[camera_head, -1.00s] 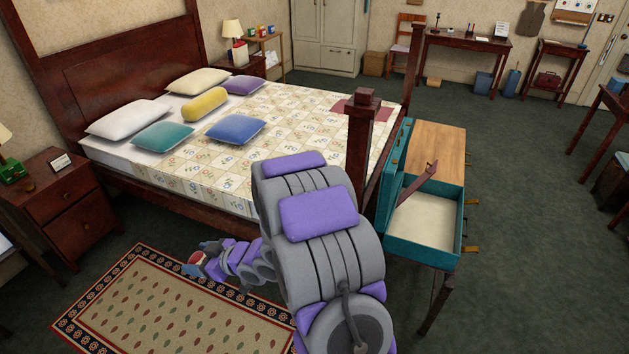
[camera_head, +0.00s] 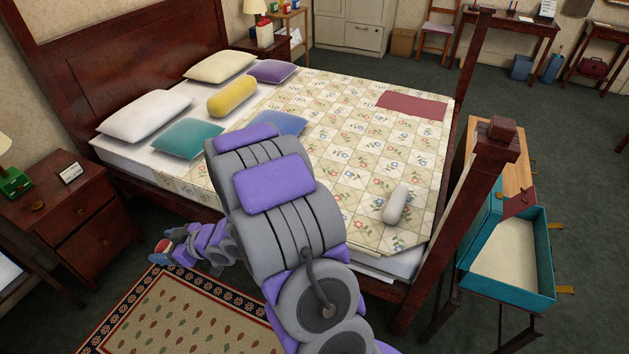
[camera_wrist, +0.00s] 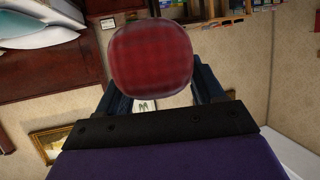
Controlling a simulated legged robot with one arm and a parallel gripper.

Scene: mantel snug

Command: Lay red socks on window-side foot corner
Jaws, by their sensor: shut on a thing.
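My gripper (camera_head: 165,252) is low beside the near side of the bed, over the patterned rug. It is shut on the red socks, a round red plaid bundle (camera_wrist: 151,57) that fills the space between the fingers in the wrist view. In the head view only a small bit of red shows at the gripper. The bed has a floral patchwork quilt (camera_head: 340,165). On its foot end lie a grey-white roll (camera_head: 396,205) near the close corner and a flat dark red cloth (camera_head: 412,106) near the far corner.
Pillows and a yellow bolster (camera_head: 232,96) lie at the head end. A tall bedpost (camera_head: 480,185) rises at the near foot corner. An open teal suitcase (camera_head: 505,262) stands beyond the foot. A nightstand (camera_head: 75,215) stands at left.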

